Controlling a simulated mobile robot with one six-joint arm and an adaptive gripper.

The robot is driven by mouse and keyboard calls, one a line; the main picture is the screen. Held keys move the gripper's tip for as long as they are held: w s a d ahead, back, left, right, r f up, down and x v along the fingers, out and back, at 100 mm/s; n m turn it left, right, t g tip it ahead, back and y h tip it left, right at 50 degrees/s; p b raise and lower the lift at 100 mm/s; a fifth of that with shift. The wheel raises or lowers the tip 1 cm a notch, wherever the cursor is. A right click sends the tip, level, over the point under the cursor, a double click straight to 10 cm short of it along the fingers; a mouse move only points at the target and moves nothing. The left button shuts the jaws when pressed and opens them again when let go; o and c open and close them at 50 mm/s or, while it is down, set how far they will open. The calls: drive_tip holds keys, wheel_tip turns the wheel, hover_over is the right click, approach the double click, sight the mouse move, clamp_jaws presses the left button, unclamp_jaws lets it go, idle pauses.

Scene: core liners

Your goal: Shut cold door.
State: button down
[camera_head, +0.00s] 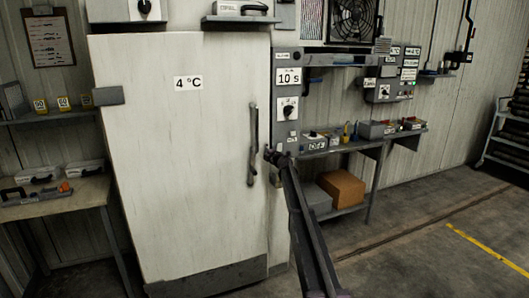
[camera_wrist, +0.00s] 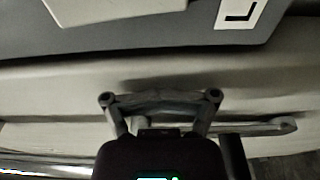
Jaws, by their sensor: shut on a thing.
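The cold door (camera_head: 180,150) is a tall white panel marked 4 °C in the head view. It looks about flush with its frame; I cannot tell if a narrow gap is left. A grey upright handle (camera_head: 253,145) is on its right side; it shows as a grey bar (camera_wrist: 270,127) in the wrist view. My gripper (camera_head: 279,157) is at the door's right edge, just right of the handle. In the wrist view my gripper (camera_wrist: 160,97) has its fingertips apart with a grey part between them, beside the bar. The wrist hides some of the bar.
A grey control panel (camera_head: 289,105) stands right of the door, above a shelf (camera_head: 350,146) with small items. A cardboard box (camera_head: 341,188) lies below. A table (camera_head: 60,200) is at the left. The floor (camera_head: 430,255) at front right is clear.

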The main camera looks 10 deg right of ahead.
drive_tip(key=s+d, duration=0.1)
drive_tip(key=d, duration=0.2)
drive_tip(key=s+d, duration=0.1)
drive_tip(key=d, duration=0.3)
drive_tip(key=s+d, duration=0.2)
drive_tip(key=d, duration=0.1)
drive_tip(key=shift+d, duration=0.3)
drive_tip(key=shift+s+a+r+m+h, duration=0.15)
drive_tip(key=shift+s+r+m+h, duration=0.15)
drive_tip(key=shift+s+r+m, duration=0.15)
drive_tip(key=s+a+f+m+g+h+p, duration=0.1)
drive_tip(key=s+m+g+h+p, duration=0.15)
drive_tip(key=s+m+h, duration=0.75)
drive_tip(key=s+a+m+g+h+p, duration=0.1)
drive_tip(key=s+m+g+h+p, duration=0.15)
drive_tip(key=s+m, duration=0.9)
drive_tip(key=s+a+f+g+y+p, duration=0.2)
drive_tip(key=s+a+g, duration=0.2)
drive_tip(key=s, duration=1.1)
drive_tip(key=s+a+f+g+y+p, duration=0.1)
drive_tip(key=s+a, duration=0.6)
drive_tip(key=s, duration=0.9)
drive_tip(key=s+a+f+g+y+p, duration=0.2)
drive_tip(key=s+a+f+g+y, duration=0.2)
drive_tip(key=s, duration=1.2)
drive_tip(key=a+f+g, duration=0.1)
drive_tip(key=a+g, duration=0.1)
drive_tip(key=g, duration=0.1)
drive_tip(key=shift+a+p, duration=0.2)
drive_tip(key=shift+p, duration=0.1)
